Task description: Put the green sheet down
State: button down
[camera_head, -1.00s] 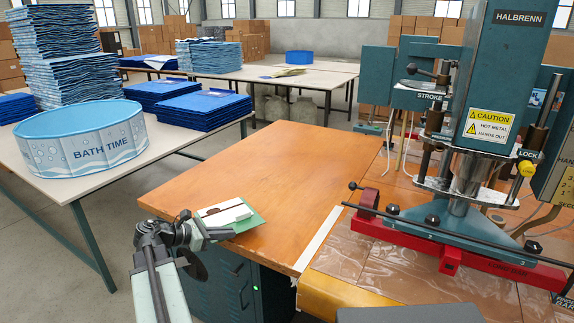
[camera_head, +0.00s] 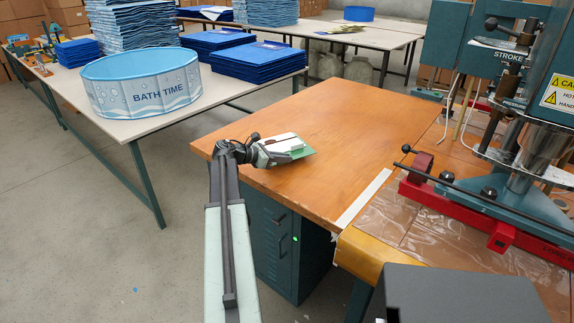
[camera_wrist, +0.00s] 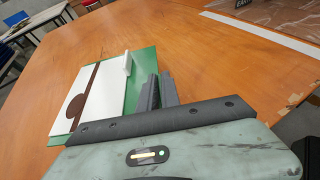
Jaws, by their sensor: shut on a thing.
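The green sheet (camera_head: 302,155) is at the left end of the orange wooden tabletop, with white and brown pieces on top of it. My gripper (camera_head: 285,151) reaches in from the left and is shut on the sheet's edge. In the wrist view the green sheet (camera_wrist: 146,62) lies flat beyond my gripper's dark fingers (camera_wrist: 160,90). A white panel with a brown band and a small white piece cover much of it. I cannot tell whether the sheet touches the tabletop or is just above it.
The orange tabletop (camera_head: 345,125) is clear beyond the sheet. A welding machine (camera_head: 510,190) with a red base stands at the right. A blue BATH TIME tub (camera_head: 142,85) sits on a white table at the left. A green cabinet (camera_head: 285,245) stands below the tabletop.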

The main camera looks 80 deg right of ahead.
aim_at(286, 170)
jog(key=shift+s+d+f, duration=0.1)
jog(key=shift+d, duration=0.75)
notch_tip(286, 170, down, 4)
jog(key=b, duration=0.4)
jog(key=shift+r, duration=0.3)
jog(key=shift+f, duration=0.15)
jog(key=c, duration=1.6)
grip_release()
jog(key=shift+o, duration=0.2)
